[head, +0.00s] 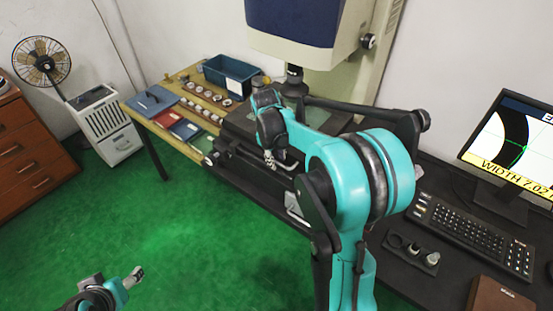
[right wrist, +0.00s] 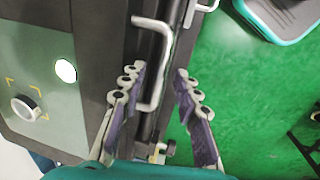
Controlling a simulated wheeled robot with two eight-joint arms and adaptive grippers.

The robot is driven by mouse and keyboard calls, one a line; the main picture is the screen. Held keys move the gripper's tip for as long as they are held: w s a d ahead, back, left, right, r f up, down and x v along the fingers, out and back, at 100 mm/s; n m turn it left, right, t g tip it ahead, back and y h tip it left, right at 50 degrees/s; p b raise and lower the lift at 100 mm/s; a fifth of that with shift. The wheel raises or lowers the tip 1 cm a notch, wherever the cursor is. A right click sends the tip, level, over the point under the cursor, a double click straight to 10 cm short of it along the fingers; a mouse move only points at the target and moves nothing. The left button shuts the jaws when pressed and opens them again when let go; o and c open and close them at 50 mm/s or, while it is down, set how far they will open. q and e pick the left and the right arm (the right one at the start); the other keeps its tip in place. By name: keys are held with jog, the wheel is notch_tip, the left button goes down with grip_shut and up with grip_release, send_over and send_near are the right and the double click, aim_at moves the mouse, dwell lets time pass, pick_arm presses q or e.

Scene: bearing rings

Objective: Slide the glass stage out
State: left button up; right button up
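The glass stage (right wrist: 45,60) shows in the right wrist view as a pale grey-green plate in a dark frame. A metal ring (right wrist: 27,107) lies on it inside yellow corner marks, beside a bright light spot. A pale U-shaped handle (right wrist: 166,65) stands on the stage's dark front edge. My right gripper (right wrist: 160,73) is open, with one finger on each side of the handle; contact is not clear. In the head view my right gripper (head: 269,160) is at the stage's front, and my arm hides part of the stage. My left gripper (head: 138,273) is low at the left, away from the stage.
The measuring machine's head (head: 297,25) hangs above the stage. A keyboard (head: 475,235) and monitor (head: 515,140) stand at the right. Green floor in front is open.

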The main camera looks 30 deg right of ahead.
grip_shut()
jog(key=s+d+p, duration=0.2)
jog(key=s+d, duration=0.2)
jog(key=s, duration=0.7)
jog(key=s+d+p, duration=0.1)
jog(key=s+d, duration=0.4)
jog(key=s, duration=0.6)
jog(key=shift+s+p, duration=0.25)
jog(key=shift+p, duration=0.15)
jog(key=shift+d, duration=0.1)
grip_release()
jog(key=shift+s, duration=0.1)
